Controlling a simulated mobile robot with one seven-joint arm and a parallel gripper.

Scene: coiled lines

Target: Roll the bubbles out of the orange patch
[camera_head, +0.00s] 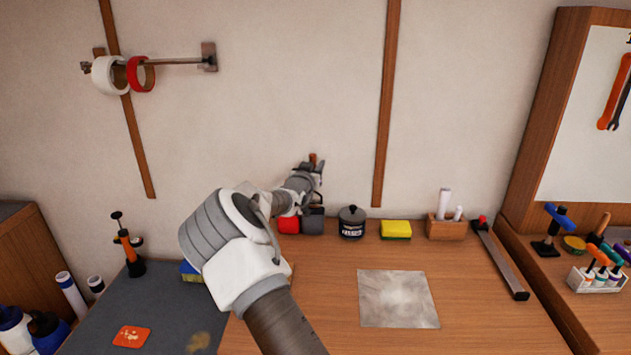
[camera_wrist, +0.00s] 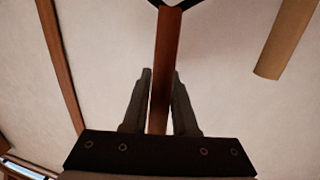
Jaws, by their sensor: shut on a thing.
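The orange patch (camera_head: 132,336) lies flat on the dark grey surface at the lower left of the head view, with small pale marks on it. My gripper (camera_head: 315,170) is raised in front of the wall, above the back of the wooden bench and well away from the patch. In the wrist view its two fingers (camera_wrist: 158,100) are shut on a reddish-brown handle (camera_wrist: 168,50). A black forked part shows at the handle's far end, at the top edge. The rest of the held tool is out of view or hidden, so I cannot tell its head.
Red and grey blocks, a dark lidded pot (camera_head: 351,223), a yellow sponge (camera_head: 396,230) and a wooden holder (camera_head: 446,228) line the bench back. A grey sheet (camera_head: 398,299) lies mid-bench. An orange-and-black pump-like tool (camera_head: 130,250) stands behind the patch.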

